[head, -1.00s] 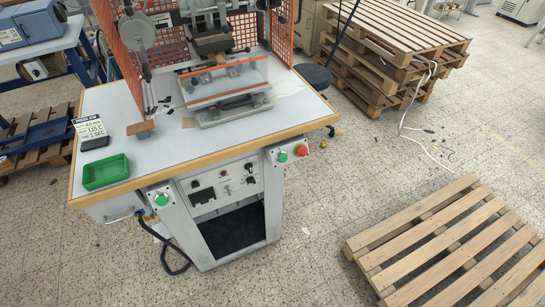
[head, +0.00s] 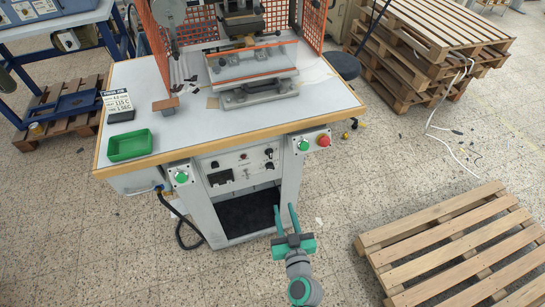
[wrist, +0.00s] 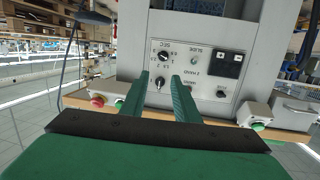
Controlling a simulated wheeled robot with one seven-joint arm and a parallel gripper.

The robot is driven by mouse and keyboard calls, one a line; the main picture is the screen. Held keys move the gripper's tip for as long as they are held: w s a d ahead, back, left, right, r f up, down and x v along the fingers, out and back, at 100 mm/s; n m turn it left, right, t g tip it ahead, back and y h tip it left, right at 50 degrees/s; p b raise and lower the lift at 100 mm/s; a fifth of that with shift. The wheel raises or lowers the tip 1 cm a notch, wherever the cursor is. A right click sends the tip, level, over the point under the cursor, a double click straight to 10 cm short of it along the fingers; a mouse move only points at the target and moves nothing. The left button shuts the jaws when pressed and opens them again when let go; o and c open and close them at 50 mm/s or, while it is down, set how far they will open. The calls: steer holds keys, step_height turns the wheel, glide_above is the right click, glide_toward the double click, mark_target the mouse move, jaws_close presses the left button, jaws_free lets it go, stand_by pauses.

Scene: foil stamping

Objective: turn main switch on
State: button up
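The machine's light front control panel (head: 240,165) holds several knobs and a dark display (head: 220,178). In the wrist view the panel (wrist: 205,79) appears upside down. There a black knob (wrist: 159,84) and a scaled dial (wrist: 163,56) lie in line with the space between my fingers. A small dark knob (wrist: 221,93) sits farther right. I cannot tell which control is the main switch. My gripper (head: 284,208) is open and empty, in front of and below the panel, apart from it. Its fingers (wrist: 160,78) point toward the panel.
A green button (head: 181,177) is left of the panel; a green button (head: 303,144) and a red one (head: 323,141) are right. The wood-edged tabletop (head: 190,130) overhangs. A pallet (head: 450,240) lies at right. Floor between is clear.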

mark_target(271, 153)
steer(key=w+a+r+y, duration=0.1)
steer(key=w+r, duration=0.1)
steer(key=w, duration=0.4)
steer(key=w+a+r+n+y, duration=0.1)
steer(key=w+r, duration=0.1)
steer(key=w, duration=0.4)
steer(key=w+a+r+t, duration=0.1)
steer(key=w+a+r, duration=0.1)
steer(key=w, duration=0.4)
steer(key=shift+w+r+n+y, duration=0.15)
steer(key=shift+n+y, duration=0.25)
steer(key=shift+c, duration=0.3)
jaws_close()
